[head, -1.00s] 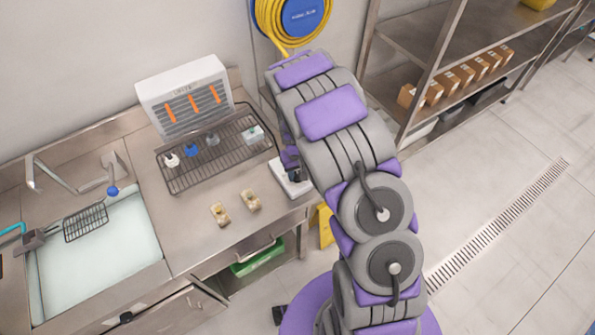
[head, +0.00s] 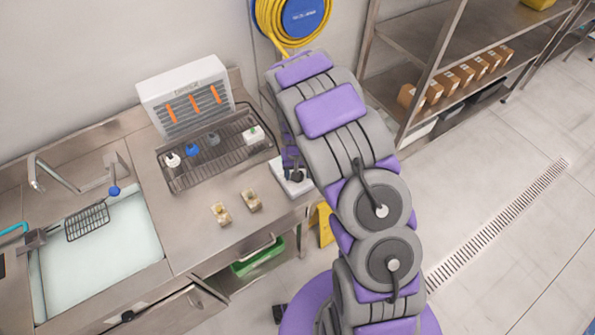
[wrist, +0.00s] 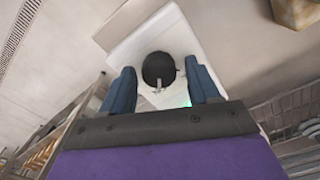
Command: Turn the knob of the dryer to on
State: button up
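The dryer (head: 180,82) is a white box with a slatted front and orange strips, standing against the wall behind a wire rack. A low white box (head: 281,178) sits at the counter's right end. In the wrist view, a round black knob (wrist: 157,68) with a small silver pointer stands on this white box (wrist: 185,35). The pointer faces the lower edge of the picture, and a small green mark shows near it. My gripper (wrist: 160,82) is open, with one blue finger on each side of the knob. I cannot tell whether the fingers touch it. In the head view, my arm partly hides the box.
The wire rack (head: 222,155) holds several small bottles. Two small sponge-like pieces (head: 221,214) lie on the counter. A sink (head: 110,250) is at left. A shelf with cartons (head: 447,84) stands at right, and the floor there is clear.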

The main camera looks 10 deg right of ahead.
notch_tip(320, 180, up, 17)
jog(key=shift+w+r+p, duration=0.1)
jog(key=shift+r+p, duration=0.05)
jog(key=shift+p, duration=0.2)
dwell(0.4)
dwell(0.4)
jog(key=shift+n+g, duration=0.8)
jog(key=shift+g, duration=0.1)
jog(key=s+r+b, duration=0.2)
jog(key=s, duration=0.9)
jog(key=s+r+b, duration=0.2)
jog(key=s+b, duration=0.1)
jog(key=s, duration=0.9)
jog(key=s+r+b, duration=0.2)
jog(key=s, duration=0.9)
jog(key=shift+s, duration=0.4)
